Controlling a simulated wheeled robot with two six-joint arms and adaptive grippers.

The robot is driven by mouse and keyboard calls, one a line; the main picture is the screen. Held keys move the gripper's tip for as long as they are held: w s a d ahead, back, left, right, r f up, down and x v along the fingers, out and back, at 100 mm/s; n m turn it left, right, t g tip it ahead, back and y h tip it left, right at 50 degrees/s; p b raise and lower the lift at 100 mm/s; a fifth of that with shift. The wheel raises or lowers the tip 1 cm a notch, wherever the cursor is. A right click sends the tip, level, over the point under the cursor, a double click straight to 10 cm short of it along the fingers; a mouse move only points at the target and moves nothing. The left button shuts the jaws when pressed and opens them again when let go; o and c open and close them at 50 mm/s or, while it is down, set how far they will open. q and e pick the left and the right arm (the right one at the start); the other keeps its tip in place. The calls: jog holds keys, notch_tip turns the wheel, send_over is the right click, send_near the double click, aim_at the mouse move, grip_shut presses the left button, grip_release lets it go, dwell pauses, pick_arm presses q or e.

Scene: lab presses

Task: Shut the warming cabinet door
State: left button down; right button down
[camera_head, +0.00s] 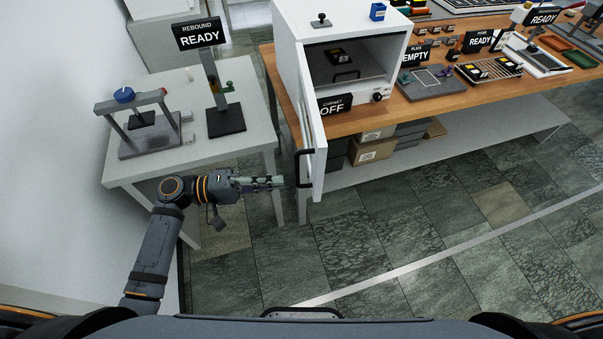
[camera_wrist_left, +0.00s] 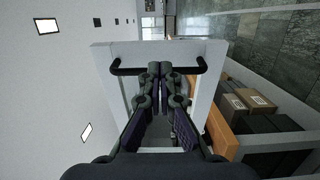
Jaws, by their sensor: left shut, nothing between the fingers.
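The white warming cabinet (camera_head: 350,25) stands on the wooden bench with its front open. Its door (camera_head: 313,130) stands swung out toward me, with a black bar handle (camera_head: 302,168) on its left face. Inside the cabinet is a shelf with a dark item (camera_head: 341,57). My left gripper (camera_head: 281,182) is shut and empty, just left of the handle in the head view. In the left wrist view its fingertips (camera_wrist_left: 159,68) overlap the middle of the handle (camera_wrist_left: 122,70), in front of the door (camera_wrist_left: 98,68). I cannot tell whether they touch. My right gripper is not in view.
A grey side table (camera_head: 150,165) on the left holds a press and a stand with a "REBOUND READY" sign (camera_head: 200,33). A "CABINET OFF" sign (camera_head: 335,104) is at the cabinet's front. Boxes (camera_head: 372,150) sit on the shelf under the bench. The floor before the bench is clear.

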aim_at(315, 178)
pick_arm(q)
jog(key=d, duration=0.2)
jog(key=d+p, duration=0.1)
jog(key=d, duration=0.1)
jog(key=w+d+p, duration=0.1)
jog(key=d, duration=0.1)
jog(key=shift+r, duration=0.2)
jog(key=shift+d+f+p, duration=0.2)
jog(key=shift+d+p, duration=0.15)
jog(key=shift+d, duration=0.1)
jog(key=shift+a, duration=0.1)
